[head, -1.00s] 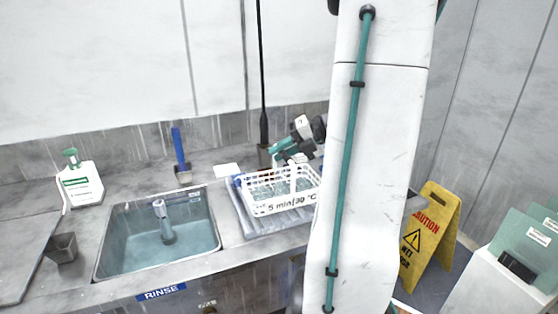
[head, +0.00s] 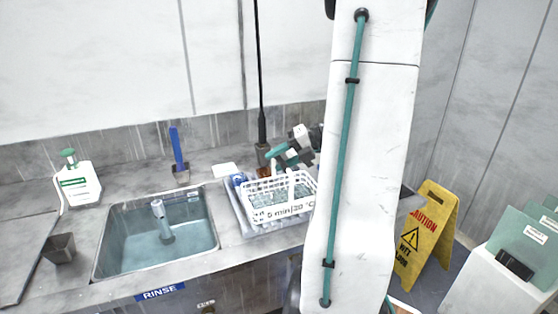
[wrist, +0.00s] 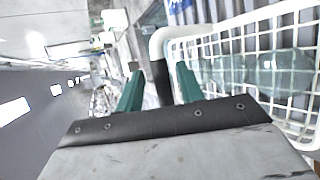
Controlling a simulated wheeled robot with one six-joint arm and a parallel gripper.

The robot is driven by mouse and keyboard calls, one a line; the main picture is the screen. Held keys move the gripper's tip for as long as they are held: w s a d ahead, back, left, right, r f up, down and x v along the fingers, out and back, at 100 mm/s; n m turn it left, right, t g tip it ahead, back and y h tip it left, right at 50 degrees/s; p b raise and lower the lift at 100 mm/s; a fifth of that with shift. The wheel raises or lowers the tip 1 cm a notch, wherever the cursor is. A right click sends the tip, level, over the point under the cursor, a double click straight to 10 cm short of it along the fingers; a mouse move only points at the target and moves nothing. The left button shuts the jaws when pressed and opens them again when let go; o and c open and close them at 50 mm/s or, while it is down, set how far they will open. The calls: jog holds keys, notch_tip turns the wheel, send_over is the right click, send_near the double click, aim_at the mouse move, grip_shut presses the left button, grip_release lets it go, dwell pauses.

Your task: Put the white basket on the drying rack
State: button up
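The white basket (head: 262,214) is a lattice basket with greenish clear contents and a "min" and "°C" label on its front. It sits upright on the grey drying rack (head: 246,229), right of the sink. My gripper (head: 285,160) is above the basket's back edge. In the wrist view, its two teal fingers (wrist: 160,88) stand apart, with the basket's white handle (wrist: 158,42) just beyond and between them. I see no finger closed on it. The basket's mesh (wrist: 240,45) fills the right of that view. My arm hides the area right of the basket.
The rinse sink (head: 155,245) is left of the rack. A blue-handled tool (head: 178,150), a white bottle (head: 78,186) and a small grey cup (head: 60,249) stand around it. A yellow caution sign (head: 428,235) stands on the floor at right.

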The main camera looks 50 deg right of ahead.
jog(key=v, duration=1.1)
jog(key=w+a+r+n+g, duration=0.15)
jog(key=a+n+g, duration=0.25)
jog(key=a+n, duration=0.75)
jog(key=w+a+r+n+g, duration=0.15)
jog(key=a+n+g, duration=0.25)
jog(key=a+n, duration=0.7)
jog(key=s+a+f+n+h, duration=0.1)
jog(key=s+a+n+h, duration=0.2)
jog(key=a+n, duration=0.3)
jog(key=s+a+f+n+h, duration=0.1)
jog(key=s+a+n+h, duration=0.2)
jog(key=n, duration=1.3)
jog(key=s+a, duration=0.2)
jog(key=a, duration=0.2)
jog(key=shift+a+g, duration=0.2)
jog(key=shift+g, duration=0.1)
jog(key=shift+d, duration=0.1)
